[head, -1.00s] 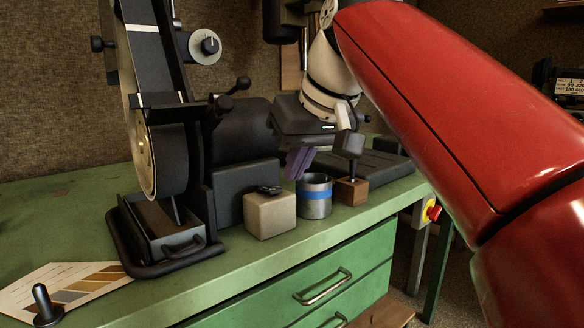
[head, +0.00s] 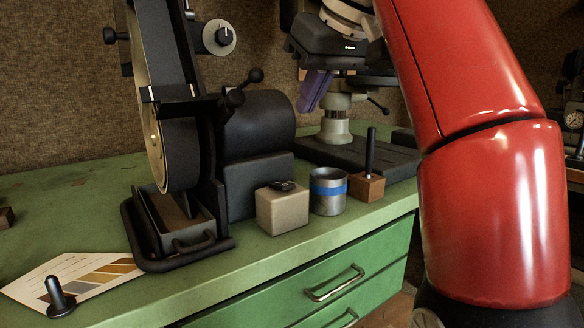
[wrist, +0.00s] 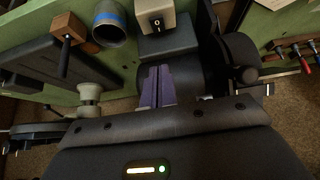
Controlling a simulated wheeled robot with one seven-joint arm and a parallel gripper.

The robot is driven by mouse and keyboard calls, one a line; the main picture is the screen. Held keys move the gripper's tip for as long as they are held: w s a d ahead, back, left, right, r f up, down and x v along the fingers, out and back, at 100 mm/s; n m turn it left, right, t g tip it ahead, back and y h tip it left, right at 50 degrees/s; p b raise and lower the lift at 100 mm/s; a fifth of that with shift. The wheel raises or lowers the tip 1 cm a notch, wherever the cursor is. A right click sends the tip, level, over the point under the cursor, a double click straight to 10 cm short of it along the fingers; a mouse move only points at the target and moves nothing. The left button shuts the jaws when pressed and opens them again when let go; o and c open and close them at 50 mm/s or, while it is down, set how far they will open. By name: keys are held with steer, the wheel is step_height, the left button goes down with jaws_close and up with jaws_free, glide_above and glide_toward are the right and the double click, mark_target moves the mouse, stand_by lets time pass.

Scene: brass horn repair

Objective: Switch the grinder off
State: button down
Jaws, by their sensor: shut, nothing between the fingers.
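The belt grinder (head: 180,150) is a tall black machine with a belt and a dark motor housing (head: 258,125) on the green bench. A beige switch box (head: 283,213) with a black switch (head: 281,186) on top stands in front of the housing. In the wrist view the switch box (wrist: 152,12) is at the top, with a pale mark on its switch (wrist: 156,22). I cannot tell the switch position. My gripper (head: 311,104) has purple fingers, shut and empty, above and behind the box, clear of it. The fingers (wrist: 157,70) also show in the wrist view.
A metal cup with a blue band (head: 328,192) and a wooden block with a dark upright handle (head: 367,187) stand right of the box. A dial (head: 219,37) is on the grinder's upper part. A drill-press-like stand (head: 336,125) is behind. A card (head: 75,280) lies front left.

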steer(key=shift+f, duration=0.1)
steer(key=b, duration=0.2)
glide_above(288, 185)
step_height(288, 185, down, 8)
steer(key=shift+s+d+r, duration=0.15)
step_height(288, 185, down, 3)
steer(key=shift+r+b, duration=0.15)
steer(key=shift+b, duration=0.45)
steer(key=shift+s+d+f+b, duration=0.15)
steer(key=shift+f+b, duration=0.15)
steer(key=shift+f, duration=0.5)
steer(key=b, duration=0.1)
steer(key=f+b, duration=0.1)
steer(key=b, duration=0.1)
steer(key=shift+s+d+f+t+y, duration=0.1)
steer(key=shift+s+f+t+y, duration=0.05)
steer(key=shift+f+t+y, duration=0.2)
steer(key=shift+r, duration=0.4)
steer(key=shift+p, duration=0.3)
steer(key=shift+r, duration=0.1)
